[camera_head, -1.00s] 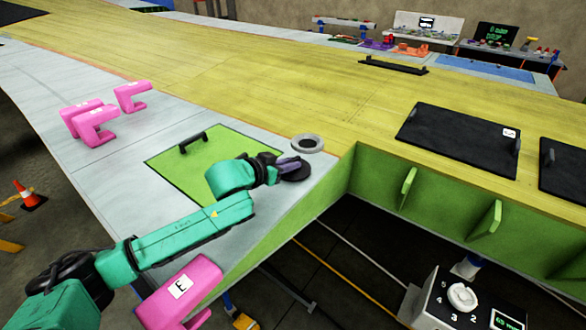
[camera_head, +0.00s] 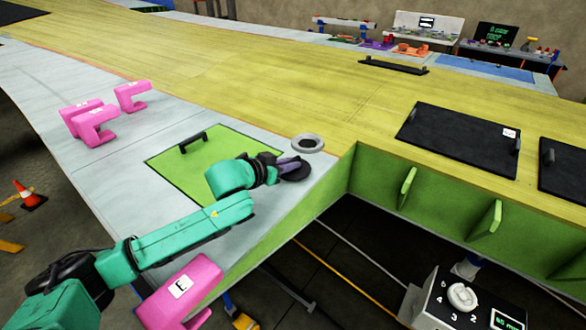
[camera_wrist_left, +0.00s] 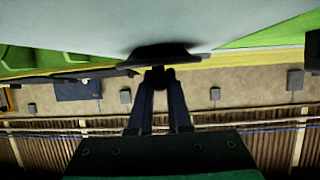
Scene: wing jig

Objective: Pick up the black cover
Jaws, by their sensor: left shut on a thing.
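The black cover (camera_head: 298,172) is a small dark round disc at the front corner of the wing, near the metal ring. My left gripper (camera_head: 284,168) reaches it from the left and is shut on it. In the left wrist view, the two fingers (camera_wrist_left: 158,78) close on a dark knob in front of the cover (camera_wrist_left: 160,53), whose rim shows beyond them against the pale wing surface. I cannot tell whether the cover is clear of the surface. My right gripper is not in view.
A metal ring with a hole (camera_head: 307,143) lies just behind the cover. A green panel with a black handle (camera_head: 200,165) is to the left. Pink clamps (camera_head: 95,125) sit on the wing edge, another (camera_head: 180,290) at the front. Black panels (camera_head: 460,138) lie on the right. An open ribbed bay is at right.

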